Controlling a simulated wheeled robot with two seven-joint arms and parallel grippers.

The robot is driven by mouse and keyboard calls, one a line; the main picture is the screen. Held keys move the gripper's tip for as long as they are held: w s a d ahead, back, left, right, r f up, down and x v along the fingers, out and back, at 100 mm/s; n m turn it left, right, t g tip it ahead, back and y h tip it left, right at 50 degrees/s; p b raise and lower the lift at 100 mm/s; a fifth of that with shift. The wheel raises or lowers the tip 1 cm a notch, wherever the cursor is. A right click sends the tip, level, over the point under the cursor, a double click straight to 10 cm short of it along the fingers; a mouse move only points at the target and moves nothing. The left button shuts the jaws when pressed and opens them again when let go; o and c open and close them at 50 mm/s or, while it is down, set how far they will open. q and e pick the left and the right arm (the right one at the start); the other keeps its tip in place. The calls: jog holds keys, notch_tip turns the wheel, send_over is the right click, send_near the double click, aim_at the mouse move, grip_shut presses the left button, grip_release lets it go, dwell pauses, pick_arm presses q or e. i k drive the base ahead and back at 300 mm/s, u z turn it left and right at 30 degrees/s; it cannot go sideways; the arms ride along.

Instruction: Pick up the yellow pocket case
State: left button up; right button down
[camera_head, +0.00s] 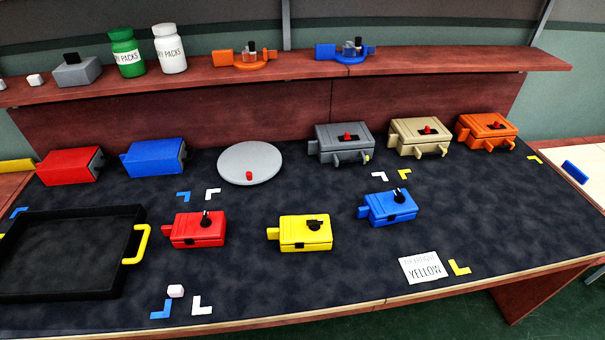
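The yellow pocket case (305,233) sits on the dark table mat in the middle front. It is a small box with a tab on its left side, a black knob on top and a dark latch on its front. A similar red case (198,230) stands to its left and a similar blue case (388,208) to its right, both apart from it. Neither of my grippers shows in the head view.
A black tray (66,291) with a yellow handle lies at the left. A card reading YELLOW (423,268) lies at front right. A grey disc (250,162) and several larger boxes stand behind. A shelf (400,66) holds bottles. The mat around the yellow case is clear.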

aim_at(294, 234)
jog(key=k, duration=1.2)
jog(key=u, duration=0.9)
jog(key=i, duration=1.4)
jog(key=z, duration=0.9)
jog(key=i, duration=0.45)
jog(key=z, duration=0.5)
